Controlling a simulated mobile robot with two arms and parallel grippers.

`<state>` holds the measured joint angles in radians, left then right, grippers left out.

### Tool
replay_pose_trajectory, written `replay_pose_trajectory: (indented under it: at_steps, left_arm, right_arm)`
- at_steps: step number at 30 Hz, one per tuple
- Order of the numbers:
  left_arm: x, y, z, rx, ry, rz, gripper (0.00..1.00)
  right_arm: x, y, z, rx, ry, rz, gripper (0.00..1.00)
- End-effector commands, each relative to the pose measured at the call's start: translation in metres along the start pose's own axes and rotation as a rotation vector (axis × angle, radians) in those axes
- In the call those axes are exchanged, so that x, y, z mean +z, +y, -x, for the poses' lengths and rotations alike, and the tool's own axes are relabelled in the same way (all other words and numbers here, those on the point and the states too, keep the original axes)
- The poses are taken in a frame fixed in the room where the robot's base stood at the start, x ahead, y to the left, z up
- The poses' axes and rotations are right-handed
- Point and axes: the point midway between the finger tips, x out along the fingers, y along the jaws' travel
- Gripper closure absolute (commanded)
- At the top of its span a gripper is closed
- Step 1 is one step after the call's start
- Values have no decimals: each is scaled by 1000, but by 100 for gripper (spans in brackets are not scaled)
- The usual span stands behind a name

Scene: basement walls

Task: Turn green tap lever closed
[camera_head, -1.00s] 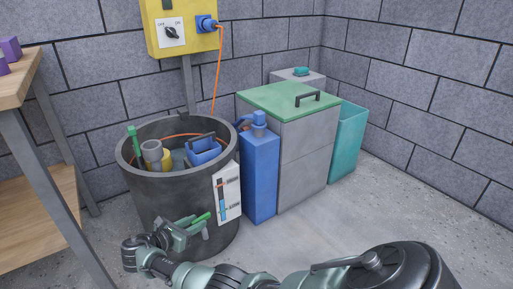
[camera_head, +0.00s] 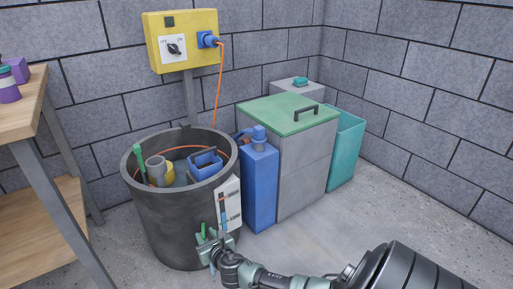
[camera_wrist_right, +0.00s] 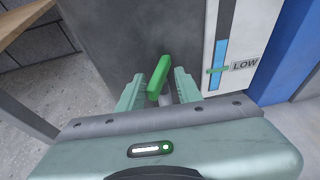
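The green tap lever (camera_head: 203,230) is low on the front of the dark barrel (camera_head: 175,225). It stands nearly upright in the head view. In the right wrist view the lever (camera_wrist_right: 158,78) leans slightly and lies between the two fingers of my right gripper (camera_wrist_right: 158,92). The fingers are apart, with narrow gaps seen beside the lever; contact cannot be told. A grey tap part shows below the lever. In the head view my right gripper (camera_head: 211,246) is at the tap and partly covers it. My left gripper is not in view.
A level gauge (camera_head: 229,205) is on the barrel beside the tap. A blue container (camera_head: 260,190) and a grey cabinet with a green lid (camera_head: 285,112) stand to the right. A wooden table (camera_head: 25,105) is at the left.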

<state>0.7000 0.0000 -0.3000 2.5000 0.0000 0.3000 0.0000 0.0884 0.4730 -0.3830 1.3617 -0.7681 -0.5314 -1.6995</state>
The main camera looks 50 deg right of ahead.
Motion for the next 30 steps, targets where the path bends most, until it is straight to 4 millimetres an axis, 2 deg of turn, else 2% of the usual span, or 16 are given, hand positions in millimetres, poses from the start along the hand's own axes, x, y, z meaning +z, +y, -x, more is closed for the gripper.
replay_pose_trajectory:
  at_steps: [2, 3, 4, 14, 20, 30]
  left_arm:
    - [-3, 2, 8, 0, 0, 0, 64]
    - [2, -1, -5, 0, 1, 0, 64]
    - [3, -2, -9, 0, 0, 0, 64]
    - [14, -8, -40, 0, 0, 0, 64]
    - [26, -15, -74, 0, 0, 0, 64]
    - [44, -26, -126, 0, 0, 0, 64]
  right_arm:
    - [-2, -7, -2, 76, -2, 39, 66]
    - [3, -4, 13, 74, 3, 33, 66]
    - [4, -3, 20, 74, 4, 31, 66]
    - [4, -8, 84, 67, 8, 18, 66]
    - [-11, -15, 94, 33, 120, -202, 66]
    - [-38, -24, 122, -62, 282, -557, 66]
